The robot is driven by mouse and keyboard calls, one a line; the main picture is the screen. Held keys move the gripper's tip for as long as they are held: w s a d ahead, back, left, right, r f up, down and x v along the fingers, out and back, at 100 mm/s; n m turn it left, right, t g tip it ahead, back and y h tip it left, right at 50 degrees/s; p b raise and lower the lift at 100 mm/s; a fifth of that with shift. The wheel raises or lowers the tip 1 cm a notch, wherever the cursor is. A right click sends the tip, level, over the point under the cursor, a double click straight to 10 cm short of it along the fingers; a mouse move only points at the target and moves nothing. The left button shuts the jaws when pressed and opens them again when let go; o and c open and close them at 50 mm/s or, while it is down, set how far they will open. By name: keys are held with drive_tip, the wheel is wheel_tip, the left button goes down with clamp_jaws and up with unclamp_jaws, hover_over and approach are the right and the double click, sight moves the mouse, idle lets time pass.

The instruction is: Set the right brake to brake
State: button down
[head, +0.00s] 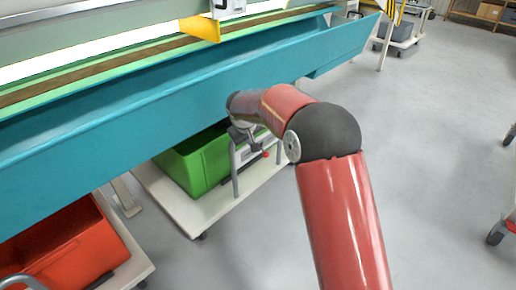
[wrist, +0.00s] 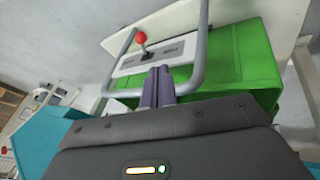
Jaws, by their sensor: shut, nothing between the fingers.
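The brake lever has a red knob (wrist: 141,38) on a short stem. It stands on a light panel (wrist: 173,50) framed by a grey tubular handle (wrist: 199,50), at the end of the trolley with the green crate (wrist: 240,60). In the wrist view my gripper (wrist: 158,72) is shut and empty. Its fingertips appear just below the lever in the picture; whether they touch it I cannot tell. In the head view my gripper (head: 250,143) is by the green crate (head: 200,165), with the red knob (head: 265,155) close to it. The panel labels are too small to read.
A long teal trough (head: 150,108) runs above the trolleys, close to my arm. A red crate (head: 70,250) sits on another trolley at the lower left. The grey floor (head: 440,120) to the right is mostly clear.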

approach(264, 155)
drive_tip(key=w+a+f, duration=0.1)
drive_tip(key=a+f, duration=0.2)
drive_tip(key=f, duration=0.1)
drive_tip(key=shift+w+d+f, duration=1)
drive_tip(key=shift+w+d, duration=0.05)
drive_tip(key=shift+d, duration=0.1)
drive_tip(key=shift+d+n+y, duration=0.3)
drive_tip(key=shift+d+n, duration=0.2)
drive_tip(key=shift+n, duration=0.2)
drive_tip(key=d+n+p, duration=0.1)
drive_tip(key=w+d+n+y+p, duration=0.1)
drive_tip(key=n, duration=0.1)
drive_tip(key=d+n+y+p, duration=0.1)
drive_tip(key=n+p, duration=0.1)
drive_tip(key=shift+w+g, duration=0.25)
drive_tip(key=shift+g, duration=0.05)
drive_tip(key=shift+a, duration=0.2)
